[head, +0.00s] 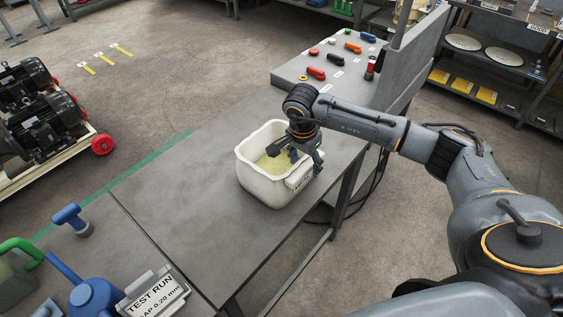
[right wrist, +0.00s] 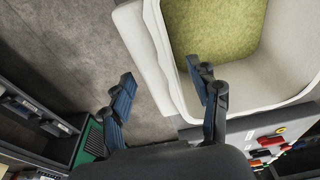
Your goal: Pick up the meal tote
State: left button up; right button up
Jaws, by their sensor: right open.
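The meal tote (head: 263,192) is a white, open-topped tub with rounded corners, upright on the grey bench near its right edge. Yellowish meal (head: 272,166) lies inside it. My right gripper (head: 297,158) is at the tote's right wall. In the right wrist view, my right gripper (right wrist: 168,92) is open, one finger over the inside of the tote and the other outside it. The tote's pale rim (right wrist: 172,65) runs between the fingers with room on both sides. The tote hides part of the bench. My left gripper is not in view.
The grey bench (head: 170,215) is clear left of the tote. Behind it, a panel (head: 330,62) carries several coloured handles. A blue can (head: 92,295) and a TEST RUN sign (head: 155,297) stand at the lower left. Shelves (head: 480,70) are at right.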

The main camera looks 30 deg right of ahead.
jog(key=shift+f, duration=0.4)
grip_shut()
jog(key=shift+r, duration=0.15)
jog(key=shift+w+r, duration=0.1)
jog(key=shift+w, duration=0.05)
